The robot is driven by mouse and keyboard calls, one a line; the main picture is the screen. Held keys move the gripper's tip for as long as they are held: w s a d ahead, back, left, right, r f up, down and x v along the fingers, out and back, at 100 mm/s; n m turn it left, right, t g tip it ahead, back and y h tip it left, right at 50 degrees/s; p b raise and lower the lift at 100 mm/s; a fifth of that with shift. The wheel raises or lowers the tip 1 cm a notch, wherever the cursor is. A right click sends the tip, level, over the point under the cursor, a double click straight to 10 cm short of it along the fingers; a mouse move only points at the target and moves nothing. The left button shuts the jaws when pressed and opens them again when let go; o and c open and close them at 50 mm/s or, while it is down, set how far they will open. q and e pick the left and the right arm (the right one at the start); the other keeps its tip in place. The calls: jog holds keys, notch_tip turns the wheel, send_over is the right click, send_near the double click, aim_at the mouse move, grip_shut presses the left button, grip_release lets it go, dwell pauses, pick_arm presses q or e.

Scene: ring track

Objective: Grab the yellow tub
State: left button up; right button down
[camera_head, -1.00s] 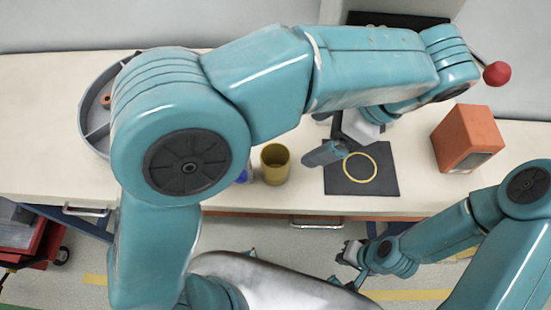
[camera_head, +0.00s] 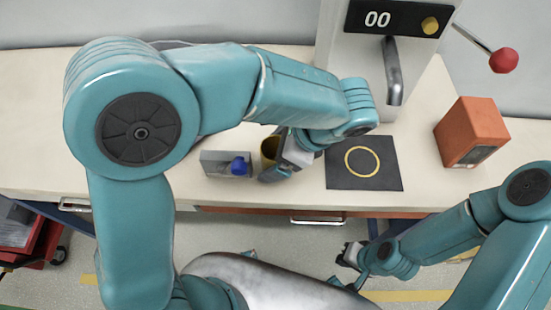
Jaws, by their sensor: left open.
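The yellow tub (camera_head: 268,147) stands on the table, left of the black mat. My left gripper (camera_head: 276,158) is open at the tub, and its fingers and wrist hide much of the tub's right and front side. I cannot tell whether a finger touches it. My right gripper (camera_head: 350,256) hangs low in front of the table, away from the tub; its jaw gap is too small to judge.
A grey holder (camera_head: 212,160) with a blue item (camera_head: 239,166) stands just left of the tub. The black mat (camera_head: 391,178) bears a yellow ring. An orange box (camera_head: 470,130) is at the right. A grey machine with a spout (camera_head: 393,75) and red-knobbed lever (camera_head: 503,60) stands behind.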

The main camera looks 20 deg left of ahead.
pick_arm(q)
jog(key=shift+w, duration=0.1)
jog(key=c, duration=1)
jog(key=shift+c, duration=0.2)
